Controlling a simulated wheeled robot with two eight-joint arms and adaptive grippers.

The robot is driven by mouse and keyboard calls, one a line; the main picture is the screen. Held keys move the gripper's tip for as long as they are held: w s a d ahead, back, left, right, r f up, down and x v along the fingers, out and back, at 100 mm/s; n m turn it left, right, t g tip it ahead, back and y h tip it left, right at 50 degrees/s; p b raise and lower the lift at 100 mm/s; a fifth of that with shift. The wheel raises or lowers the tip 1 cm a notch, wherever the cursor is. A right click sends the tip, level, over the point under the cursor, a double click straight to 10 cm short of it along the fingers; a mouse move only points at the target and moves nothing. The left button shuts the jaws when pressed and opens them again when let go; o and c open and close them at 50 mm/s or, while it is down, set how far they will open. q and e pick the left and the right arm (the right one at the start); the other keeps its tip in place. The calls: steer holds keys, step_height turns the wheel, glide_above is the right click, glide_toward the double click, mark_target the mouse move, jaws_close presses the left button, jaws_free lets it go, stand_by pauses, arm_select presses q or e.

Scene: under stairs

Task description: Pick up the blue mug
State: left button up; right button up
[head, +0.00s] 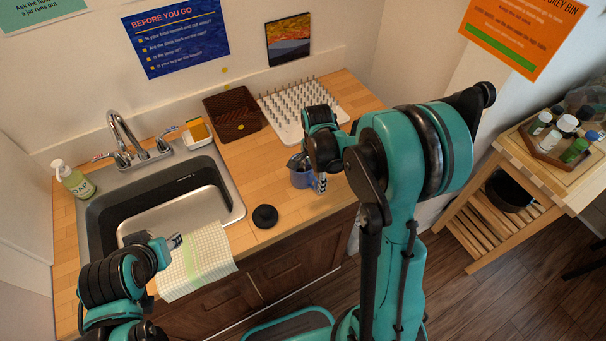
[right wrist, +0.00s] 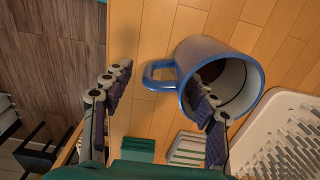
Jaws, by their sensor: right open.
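The blue mug (head: 300,179) stands on the wooden counter right of the sink, partly hidden by my right gripper (head: 311,172). In the right wrist view the mug (right wrist: 205,55) shows its blue rim, its open mouth and its handle. My right gripper (right wrist: 160,92) is open there, with the handle between its two fingers. One finger overlaps the mug's mouth and seems to reach into it; the other is beyond the handle, apart from it. My left gripper (head: 174,242) is over the counter's front near the towel; its opening is unclear.
A white peg drying rack (head: 335,95) stands close behind the mug. A brown rack (head: 232,113) and a sponge dish (head: 196,132) are farther back. A black round disc (head: 265,216) lies left of the mug. The sink (head: 222,178), soap bottle (head: 76,181) and towel (head: 200,262) are leftward.

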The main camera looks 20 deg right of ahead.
step_height(320, 180, down, 2)
steer(key=shift+f, duration=0.1)
jaws_close()
steer(key=shift+r, duration=0.2)
